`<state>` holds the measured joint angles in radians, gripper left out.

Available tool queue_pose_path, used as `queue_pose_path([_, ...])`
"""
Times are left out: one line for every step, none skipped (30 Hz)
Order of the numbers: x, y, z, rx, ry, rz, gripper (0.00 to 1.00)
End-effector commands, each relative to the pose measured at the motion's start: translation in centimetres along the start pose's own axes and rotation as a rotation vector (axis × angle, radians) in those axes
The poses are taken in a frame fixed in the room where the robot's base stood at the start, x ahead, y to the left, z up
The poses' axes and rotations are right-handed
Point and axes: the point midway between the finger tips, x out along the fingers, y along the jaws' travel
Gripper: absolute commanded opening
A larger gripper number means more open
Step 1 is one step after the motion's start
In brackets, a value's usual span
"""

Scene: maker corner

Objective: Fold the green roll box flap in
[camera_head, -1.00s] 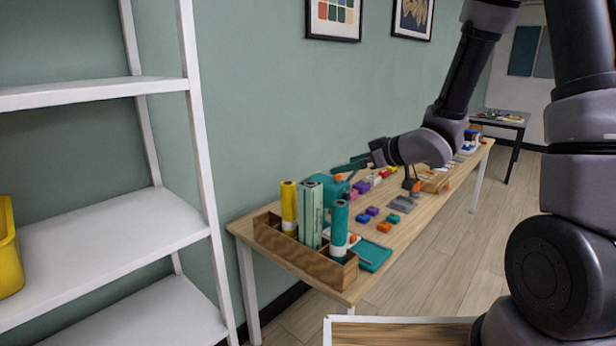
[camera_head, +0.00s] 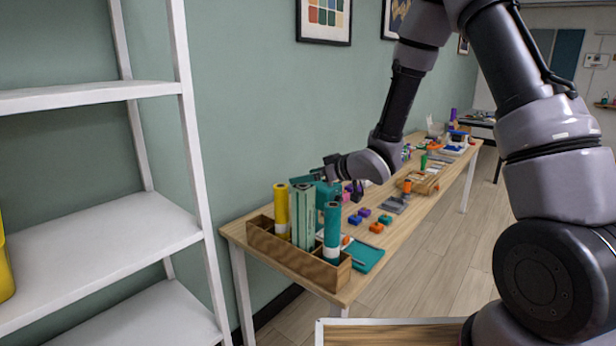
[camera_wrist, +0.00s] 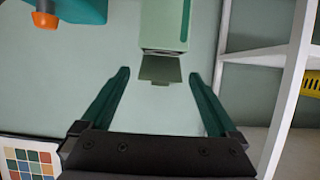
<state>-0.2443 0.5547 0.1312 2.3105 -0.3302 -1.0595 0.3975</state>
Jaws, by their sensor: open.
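The green roll box (camera_head: 303,222) is a tall pale-green carton standing upright in the wooden holder, between a yellow roll (camera_head: 281,210) and a teal roll (camera_head: 332,230). In the wrist view the box (camera_wrist: 160,22) shows at top centre, and its darker green flap (camera_wrist: 160,70) sticks out from its end, open. My gripper (camera_wrist: 160,76) is open and empty. In the wrist view its fingertips lie either side of the flap, with visible gaps. Whether they are at the flap's depth I cannot tell. In the head view my gripper (camera_head: 326,168) is small, just above and behind the rolls.
The wooden holder (camera_head: 290,258) sits at the near end of the long table (camera_head: 385,245). A teal object with an orange tip (camera_wrist: 44,19) is at upper left in the wrist view. White shelves (camera_head: 130,230) stand left. Colored blocks (camera_head: 364,212) lie beyond the holder.

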Motion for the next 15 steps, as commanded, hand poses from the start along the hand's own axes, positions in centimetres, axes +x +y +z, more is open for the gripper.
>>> queue_pose_path([0.06, 0.00, 0.00, 0.000, 0.000, 0.000, 0.95])
queue_pose_path([0.06, 0.01, 0.00, 0.000, 0.000, 0.000, 0.95])
queue_pose_path([0.06, 0.01, 0.00, 0.000, 0.000, 0.000, 0.95])
queue_pose_path([0.05, 0.01, -0.01, 0.000, 0.000, 0.000, 0.95])
queue_pose_path([0.05, 0.00, -0.01, 0.000, 0.000, 0.000, 0.95])
queue_pose_path([0.04, 0.00, -0.01, 0.000, 0.000, 0.000, 0.95])
queue_pose_path([0.04, 0.00, -0.01, 0.000, 0.000, 0.000, 0.87])
queue_pose_path([0.04, 0.00, -0.01, 0.000, 0.000, 0.000, 0.76])
queue_pose_path([0.03, 0.00, -0.01, 0.000, 0.000, 0.000, 0.61])
queue_pose_path([0.03, 0.00, -0.01, 0.000, 0.000, 0.000, 0.49])
queue_pose_path([0.03, -0.01, -0.01, 0.000, 0.000, 0.000, 0.38])
queue_pose_path([0.03, -0.01, -0.02, 0.000, 0.000, 0.000, 0.22])
queue_pose_path([0.03, -0.01, -0.02, 0.000, 0.000, 0.000, 0.11])
queue_pose_path([0.03, -0.01, -0.02, -0.001, 0.000, -0.001, 0.09])
queue_pose_path([0.02, -0.01, 0.00, 0.000, 0.001, -0.001, 0.08])
